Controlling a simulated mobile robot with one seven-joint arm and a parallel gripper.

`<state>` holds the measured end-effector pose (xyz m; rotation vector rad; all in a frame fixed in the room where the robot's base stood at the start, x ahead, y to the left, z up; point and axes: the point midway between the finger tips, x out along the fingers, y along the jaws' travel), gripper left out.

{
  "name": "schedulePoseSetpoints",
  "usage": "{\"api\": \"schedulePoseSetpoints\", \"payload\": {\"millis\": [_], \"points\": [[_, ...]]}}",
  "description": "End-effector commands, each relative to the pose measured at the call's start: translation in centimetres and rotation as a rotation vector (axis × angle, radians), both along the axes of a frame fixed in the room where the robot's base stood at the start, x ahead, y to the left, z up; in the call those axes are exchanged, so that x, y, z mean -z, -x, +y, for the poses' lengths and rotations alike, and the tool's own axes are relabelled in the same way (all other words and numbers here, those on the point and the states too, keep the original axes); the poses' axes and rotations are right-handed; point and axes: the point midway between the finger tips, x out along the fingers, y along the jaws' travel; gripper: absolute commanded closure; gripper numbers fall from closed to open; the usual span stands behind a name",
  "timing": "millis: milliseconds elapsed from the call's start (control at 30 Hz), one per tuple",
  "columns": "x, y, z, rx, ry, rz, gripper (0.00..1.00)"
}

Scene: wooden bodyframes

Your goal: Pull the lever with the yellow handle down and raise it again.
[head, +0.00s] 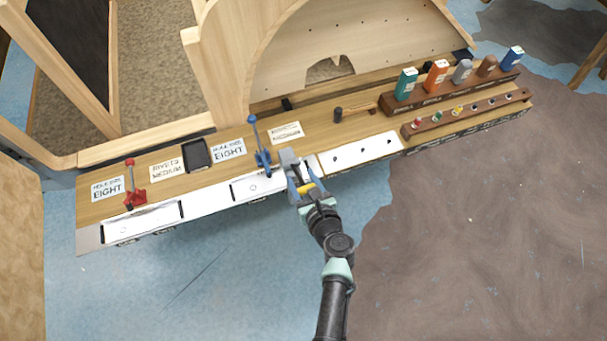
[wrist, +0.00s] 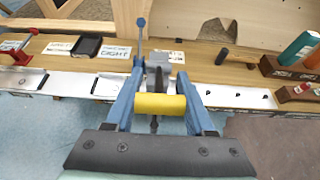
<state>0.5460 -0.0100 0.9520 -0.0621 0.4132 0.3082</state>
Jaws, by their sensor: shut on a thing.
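The yellow handle (wrist: 160,105) is a short cylinder lying crosswise between my gripper's two blue fingers in the wrist view. It also shows as a small yellow patch in the head view (head: 306,188). My gripper (head: 303,190) is shut on it at the front edge of the bench. The handle sits on a dark grey lever (head: 289,160), which reaches from the bench top forward towards me. The fingers hide much of the lever, so its exact tilt is hard to tell.
A blue lever (head: 258,140) stands upright just left of my gripper. A red lever (head: 131,180) is farther left. A hammer (head: 352,111) and a rack of coloured bottles (head: 445,95) are to the right. The floor before the bench is clear.

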Motion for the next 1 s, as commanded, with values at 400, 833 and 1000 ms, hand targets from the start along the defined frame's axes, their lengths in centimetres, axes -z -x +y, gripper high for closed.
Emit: {"api": "schedulePoseSetpoints", "payload": {"millis": [400, 833, 1000], "points": [[-3.7, -3.7, 1.1, -0.004, -0.002, -0.022, 1.0], [-3.6, -4.1, 1.2, -0.003, -0.001, -0.017, 1.0], [-3.5, -4.0, 1.3, -0.004, 0.0, -0.015, 1.0]]}}
